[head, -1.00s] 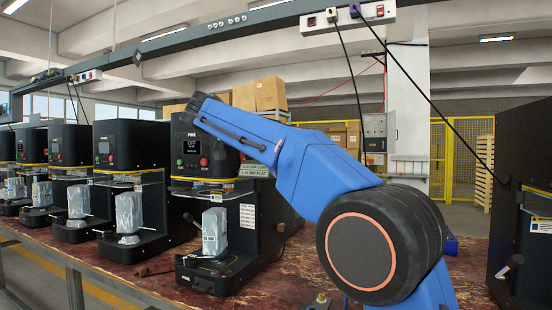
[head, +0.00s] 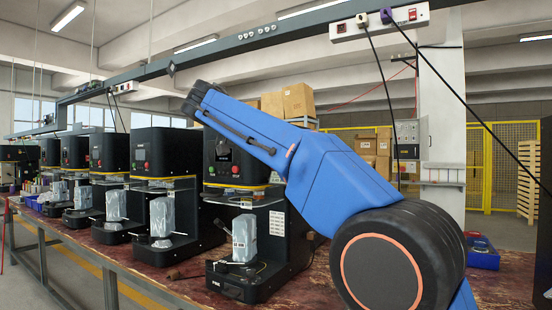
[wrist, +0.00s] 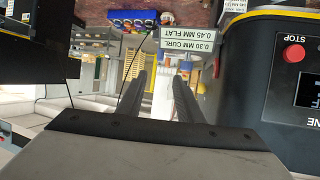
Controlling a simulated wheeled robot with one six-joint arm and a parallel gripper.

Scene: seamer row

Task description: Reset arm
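My blue arm (head: 320,165) is raised and bent across the head view, in front of the nearest seamer. My gripper does not show in the head view. In the wrist view, which is upside down, the two dark fingers of my gripper (wrist: 158,88) stand apart with nothing between them. A seamer with a red stop button (wrist: 294,53) is close on the right of that view. A white label about curl and flat (wrist: 187,45) shows beyond the fingertips.
A row of black seamers, including the nearest one (head: 222,150), stands on a worn red bench (head: 180,275); several hold grey-wrapped cans (head: 243,238). An overhead rail (head: 225,50) with hanging cables crosses above. A blue bin (head: 483,252) sits right of my arm.

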